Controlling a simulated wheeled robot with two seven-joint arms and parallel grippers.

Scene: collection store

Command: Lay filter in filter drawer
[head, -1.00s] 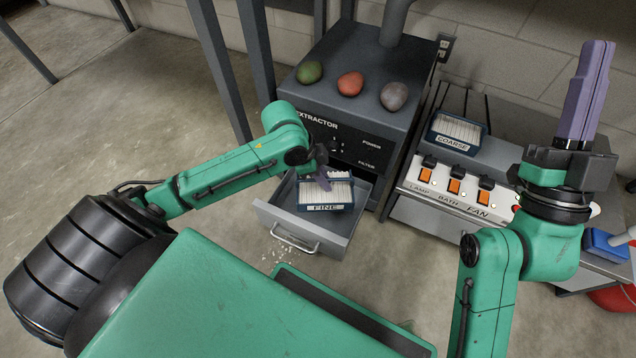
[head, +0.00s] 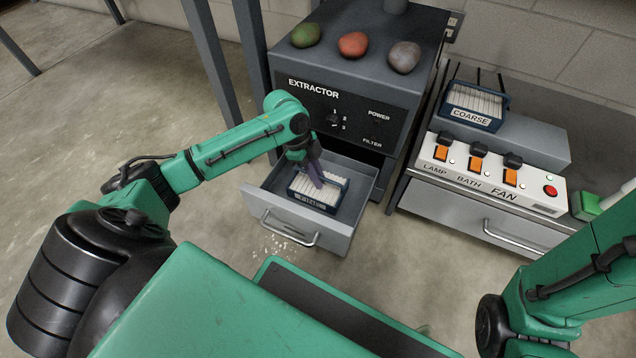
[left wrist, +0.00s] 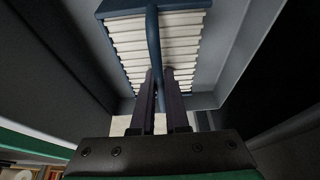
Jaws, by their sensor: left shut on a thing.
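The fine filter (head: 309,201), a blue frame with white pleats, is inside the open grey filter drawer (head: 268,208) under the extractor. Its label faces the drawer front. My left gripper (head: 319,180) reaches down into the drawer and is shut on the filter's blue handle bar. In the left wrist view, the purple fingers (left wrist: 163,85) stand either side of that bar, above the white pleats of the filter (left wrist: 128,42). I cannot tell whether the filter's underside touches the drawer floor. My right gripper is out of view; only its arm shows at lower right.
The extractor (head: 345,105) stands behind the drawer with green, red and grey lumps on top. At right, a coarse filter (head: 474,106) sits behind a white switch panel (head: 480,172) with orange switches. Grey crumbs (head: 273,247) lie on the floor before the drawer.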

